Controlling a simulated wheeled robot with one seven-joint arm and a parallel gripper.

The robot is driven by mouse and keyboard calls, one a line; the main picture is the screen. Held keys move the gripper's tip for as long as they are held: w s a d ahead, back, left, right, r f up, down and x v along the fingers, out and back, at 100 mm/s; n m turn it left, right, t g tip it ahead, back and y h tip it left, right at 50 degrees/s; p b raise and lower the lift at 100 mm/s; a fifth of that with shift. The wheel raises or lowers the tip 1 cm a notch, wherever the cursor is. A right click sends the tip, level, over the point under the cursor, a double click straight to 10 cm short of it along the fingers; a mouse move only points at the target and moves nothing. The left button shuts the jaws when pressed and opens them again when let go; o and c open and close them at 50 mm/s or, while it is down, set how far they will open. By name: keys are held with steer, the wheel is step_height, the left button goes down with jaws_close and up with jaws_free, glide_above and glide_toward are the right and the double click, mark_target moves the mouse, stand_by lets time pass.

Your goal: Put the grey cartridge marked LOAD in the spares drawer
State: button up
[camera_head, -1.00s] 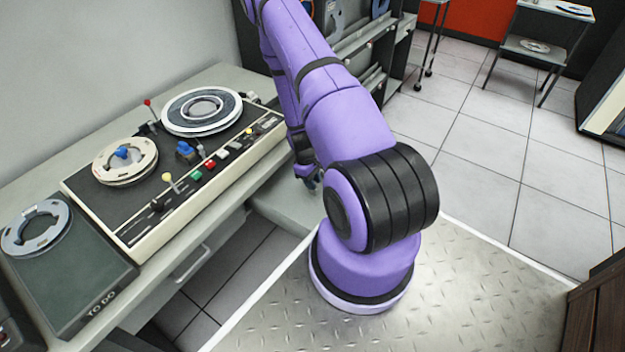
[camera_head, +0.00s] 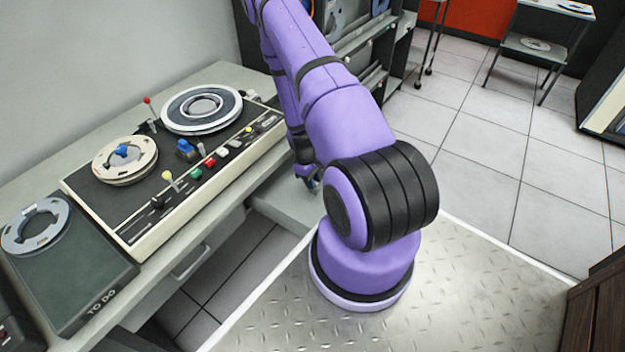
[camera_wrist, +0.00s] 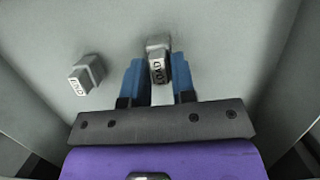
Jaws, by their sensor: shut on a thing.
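In the wrist view my gripper (camera_wrist: 158,68), with blue fingers, is shut on a small grey cartridge (camera_wrist: 157,60). Its pale label looks like LOAD, read upside down. The cartridge is inside or just over an open, pale grey drawer (camera_wrist: 215,30); I cannot tell whether it touches the drawer floor. A second grey cartridge (camera_wrist: 87,72) lies in the drawer to the left, apart from my fingers, its label too small to read surely. In the head view the open drawer (camera_head: 282,206) is under the desk, and my arm hides most of my gripper (camera_head: 314,184).
The desk bears a tape machine (camera_head: 180,175) with reels and levers, close left of my arm. A dark TO DO mat (camera_head: 80,275) holding a grey reel (camera_head: 36,228) is at front left. The drawer walls stand close around my gripper. Tiled floor (camera_head: 500,150) is clear on the right.

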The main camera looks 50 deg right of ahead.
steer(key=shift+w+x, duration=0.2)
steer(key=shift+x, duration=0.65)
steer(key=o, duration=0.9)
steer(key=shift+f, duration=0.1)
steer(key=c, duration=0.3)
steer(key=shift+c, duration=0.2)
steer(key=shift+s+r+v, duration=0.1)
steer(key=shift+s+v, duration=0.2)
steer(key=shift+v, duration=1)
steer(key=shift+s+r+v, duration=0.1)
steer(key=shift+s+v, duration=0.25)
steer(key=shift+v, duration=1)
steer(key=shift+s+r+v, duration=0.1)
steer(key=shift+s+v, duration=0.2)
steer(key=shift+v, duration=1)
